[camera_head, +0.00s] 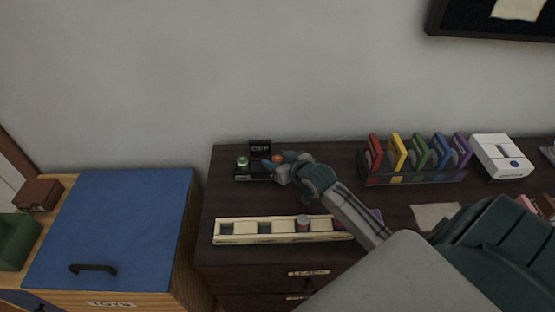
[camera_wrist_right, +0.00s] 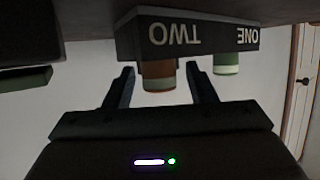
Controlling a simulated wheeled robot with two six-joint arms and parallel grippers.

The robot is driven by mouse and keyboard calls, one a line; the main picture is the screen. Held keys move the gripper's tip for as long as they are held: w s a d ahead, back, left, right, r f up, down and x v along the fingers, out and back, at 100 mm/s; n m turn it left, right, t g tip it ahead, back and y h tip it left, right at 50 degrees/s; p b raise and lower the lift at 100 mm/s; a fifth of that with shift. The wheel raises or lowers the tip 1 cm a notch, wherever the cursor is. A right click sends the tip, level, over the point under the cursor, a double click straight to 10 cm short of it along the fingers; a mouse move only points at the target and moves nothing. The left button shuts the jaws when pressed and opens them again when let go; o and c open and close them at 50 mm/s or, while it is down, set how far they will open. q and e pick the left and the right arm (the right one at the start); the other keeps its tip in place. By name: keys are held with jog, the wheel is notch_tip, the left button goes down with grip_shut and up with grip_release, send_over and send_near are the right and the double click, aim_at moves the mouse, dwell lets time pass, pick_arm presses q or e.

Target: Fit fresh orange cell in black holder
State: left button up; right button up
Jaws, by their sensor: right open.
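The black holder (camera_head: 245,178) stands at the back left of the dark desk; in the right wrist view, which looks upside down, the holder (camera_wrist_right: 205,40) carries the labels TWO and ONE. An orange cell (camera_head: 277,158) is at slot TWO, and it also shows in the wrist view (camera_wrist_right: 158,78). A green cell (camera_head: 242,162) is at slot ONE and shows in the wrist view (camera_wrist_right: 227,64). My right gripper (camera_head: 271,166) is open, with its fingers on either side of the orange cell, apparently with gaps. My left gripper is out of view.
A small black DEP sign (camera_head: 260,146) stands behind the holder. A cream compartment tray (camera_head: 284,239) in front holds a grey-topped cell (camera_head: 303,222). A rack of coloured cards (camera_head: 415,178) and a white box (camera_head: 502,157) stand right. A blue-topped chest (camera_head: 110,230) is left.

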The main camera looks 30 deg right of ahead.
aim_at(279, 160)
jog(key=shift+s+r, duration=0.15)
jog(key=v, duration=0.6)
jog(key=shift+s+r, duration=0.3)
jog(key=shift+s, duration=0.2)
